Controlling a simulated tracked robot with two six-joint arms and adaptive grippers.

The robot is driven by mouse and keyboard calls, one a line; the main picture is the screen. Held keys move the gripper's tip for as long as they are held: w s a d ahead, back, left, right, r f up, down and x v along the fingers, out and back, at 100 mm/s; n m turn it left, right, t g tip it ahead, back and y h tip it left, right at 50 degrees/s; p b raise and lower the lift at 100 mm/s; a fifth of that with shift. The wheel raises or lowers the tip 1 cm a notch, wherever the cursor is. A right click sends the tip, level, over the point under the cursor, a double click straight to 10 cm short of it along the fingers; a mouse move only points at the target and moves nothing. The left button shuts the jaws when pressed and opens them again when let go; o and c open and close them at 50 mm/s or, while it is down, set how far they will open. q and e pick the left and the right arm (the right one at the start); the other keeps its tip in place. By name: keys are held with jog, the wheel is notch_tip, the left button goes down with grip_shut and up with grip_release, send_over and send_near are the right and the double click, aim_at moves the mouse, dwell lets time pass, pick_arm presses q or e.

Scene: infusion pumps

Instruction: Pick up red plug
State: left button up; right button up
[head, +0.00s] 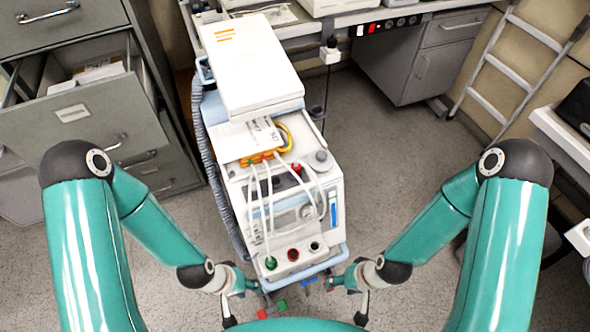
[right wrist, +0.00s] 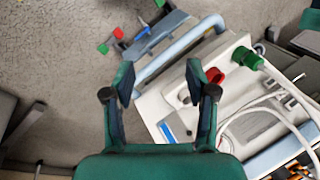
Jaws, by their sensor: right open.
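A white pump unit (head: 270,212) stands on a cart. On its front ledge are a green plug (head: 270,263) with a white cable, a red round plug or socket (head: 293,254) with a dark centre, and a dark round socket (head: 315,246). In the right wrist view the red piece (right wrist: 214,75) shows just right of one fingertip, beside the green plug (right wrist: 247,57). My right gripper (right wrist: 159,80) is open and empty, its fingers above the cart's front edge. My left gripper (head: 246,285) is low at the cart's front left; its fingers are too small to read.
A light blue bar (right wrist: 180,55) runs along the cart's front. Small red (right wrist: 103,48) and green (right wrist: 118,33) pieces show beyond it. An open drawer cabinet (head: 75,110) stands left, a ladder (head: 515,75) at the back right. Grey floor (head: 400,150) is free right of the cart.

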jog(key=w+a+r+n, duration=0.1)
jog(key=w+r+n, duration=0.35)
jog(key=w, duration=0.75)
jog(key=n+t+b, duration=0.1)
jog(key=n+b, duration=0.1)
jog(key=n, duration=0.9)
send_near(298, 165)
jog(key=x, duration=0.6)
jog(key=shift+s+f, duration=0.15)
jog(key=shift+s, duration=0.1)
jog(key=shift+w+p+x, duration=0.15)
jog(key=shift+p+x, duration=0.25)
jog(key=shift+x, duration=0.9)
jog(key=shift+w+p+x, duration=0.1)
jog(key=shift+p+x, duration=0.25)
jog(key=shift+x, duration=0.95)
grip_shut()
